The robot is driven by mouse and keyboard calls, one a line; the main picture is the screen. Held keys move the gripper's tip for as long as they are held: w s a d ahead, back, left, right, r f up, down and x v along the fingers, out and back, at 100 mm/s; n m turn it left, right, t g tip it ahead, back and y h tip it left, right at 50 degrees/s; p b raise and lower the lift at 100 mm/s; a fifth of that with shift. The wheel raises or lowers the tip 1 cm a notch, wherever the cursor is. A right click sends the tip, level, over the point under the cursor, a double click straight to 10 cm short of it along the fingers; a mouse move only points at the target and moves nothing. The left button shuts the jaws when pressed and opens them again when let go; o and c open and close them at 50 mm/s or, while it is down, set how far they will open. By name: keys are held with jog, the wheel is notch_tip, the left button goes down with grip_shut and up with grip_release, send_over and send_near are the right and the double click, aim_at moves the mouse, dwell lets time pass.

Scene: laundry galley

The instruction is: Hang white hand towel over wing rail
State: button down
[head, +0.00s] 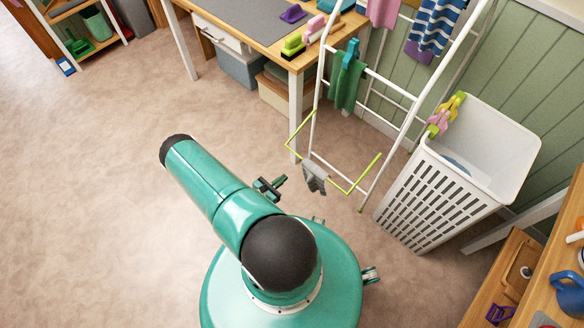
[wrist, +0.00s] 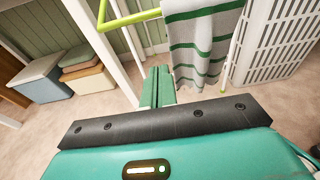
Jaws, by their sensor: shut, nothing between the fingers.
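A pale grey-white towel with green stripes (wrist: 205,45) hangs over the lime-green wing rail (wrist: 135,20) in the wrist view. In the head view the towel (head: 315,177) looks like a small grey cloth draped on the front bar of the wing rail (head: 358,184). Its lower edge hangs free above the floor. My gripper (wrist: 158,72) shows as green fingers, shut and empty, just left of the towel in the wrist view. I cannot tell whether the fingers touch the cloth.
The white drying rack (head: 409,115) holds a green cloth (head: 347,84), a blue-striped towel (head: 436,22) and other cloths. A white laundry basket (head: 430,192) with clips stands right of it. A wooden table (head: 304,62) is behind. The floor at left is clear.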

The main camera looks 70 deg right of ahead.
jog(key=s+d+r, duration=0.2)
jog(key=s+d, duration=0.1)
jog(key=d, duration=0.5)
jog(key=shift+s+d, duration=0.2)
jog(key=shift+s, duration=0.05)
jog(key=shift+r, duration=0.1)
dwell(0.3)
